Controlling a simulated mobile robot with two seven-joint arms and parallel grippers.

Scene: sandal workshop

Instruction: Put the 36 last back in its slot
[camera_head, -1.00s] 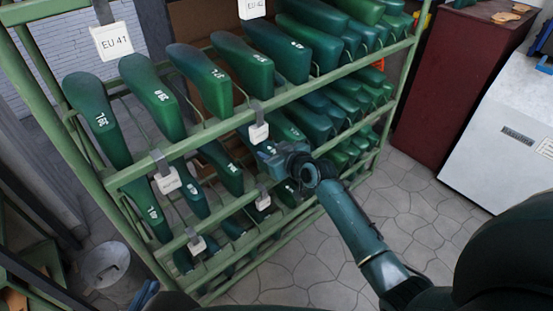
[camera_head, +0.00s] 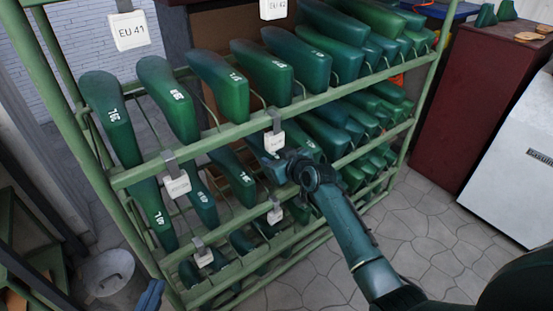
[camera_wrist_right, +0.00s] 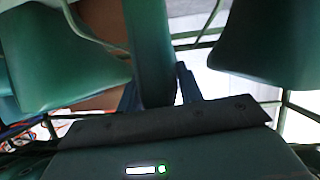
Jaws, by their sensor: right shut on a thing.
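My right gripper (camera_head: 270,165) is at the front of the rack's second row, just below a hanging white tag (camera_head: 275,140). In the right wrist view its two dark fingers (camera_wrist_right: 158,92) are shut on a narrow green last (camera_wrist_right: 150,45), the held last. Its number does not show, and in the head view I cannot make it out clearly behind the gripper. Green lasts stand on both sides of it in the wrist view, one at left (camera_wrist_right: 75,50) and one at right (camera_wrist_right: 265,45). I cannot tell which slot is the 36 one.
The green metal rack (camera_head: 225,137) holds rows of numbered green lasts (camera_head: 180,98) close together. An EU 41 sign (camera_head: 129,31) hangs on the top row. A dark red cabinet (camera_head: 470,100) and a white unit (camera_head: 515,155) stand right. Stone floor (camera_head: 415,235) is free in front.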

